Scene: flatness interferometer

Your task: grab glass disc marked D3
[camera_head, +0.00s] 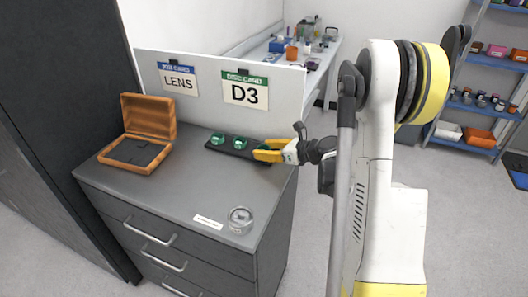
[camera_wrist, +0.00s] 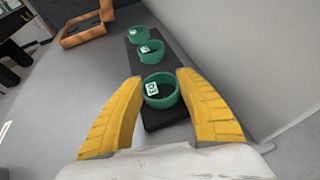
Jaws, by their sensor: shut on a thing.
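Three green-rimmed glass discs stand in a row on a dark strip (camera_wrist: 165,117) on the cabinet top. In the wrist view my gripper (camera_wrist: 160,88) has its yellow fingers on both sides of the nearest disc (camera_wrist: 161,101), shut on it. That disc has a white tag whose mark I cannot read surely. The middle disc (camera_wrist: 151,52) and far disc (camera_wrist: 138,34) stand free. In the head view those two discs (camera_head: 240,143) (camera_head: 218,138) show left of my gripper (camera_head: 262,152), which hides the held disc. A card marked D3 (camera_head: 245,91) hangs behind the row.
An open wooden box (camera_head: 143,130) stands at the cabinet's left, beneath a LENS card (camera_head: 179,79). A clear round dish (camera_head: 241,220) and a white label (camera_head: 208,222) are near the front edge. A white panel (camera_head: 212,111) rises behind the discs. The middle of the cabinet top (camera_head: 180,185) is clear.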

